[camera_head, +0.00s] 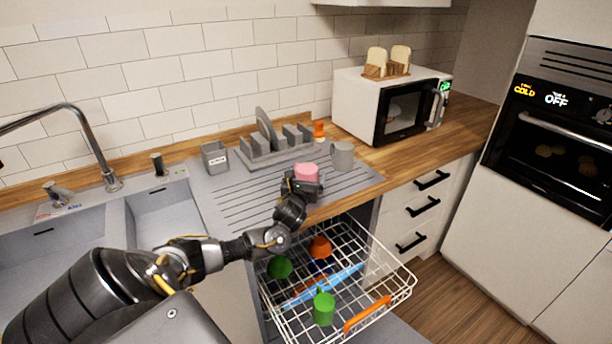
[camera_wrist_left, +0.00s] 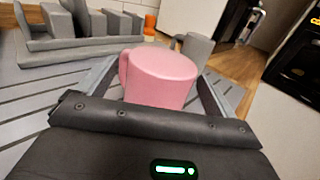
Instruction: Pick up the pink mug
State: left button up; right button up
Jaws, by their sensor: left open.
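The pink mug (camera_head: 306,173) stands on the grey ribbed drainboard, just beyond my left gripper (camera_head: 303,186). It looks upside down, with a flat closed face on top. In the left wrist view the pink mug (camera_wrist_left: 160,78) lies between the two open fingers of my left gripper (camera_wrist_left: 158,85), its handle on the left side. I cannot tell whether a finger touches it. The gripper hides the mug's lower part. My right gripper is in neither view.
A grey mug (camera_head: 342,156) stands close behind the pink mug to the right. A grey dish rack (camera_head: 270,150) is behind to the left, with an orange item (camera_head: 319,131) beside it. Below, an open dishwasher rack (camera_head: 390,285) holds green and orange cups.

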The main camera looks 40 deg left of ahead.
pick_arm(q)
jog(key=shift+x, duration=0.95)
jog(key=c, duration=1.3)
jog(key=shift+o, duration=0.2)
jog(key=shift+r, duration=0.1)
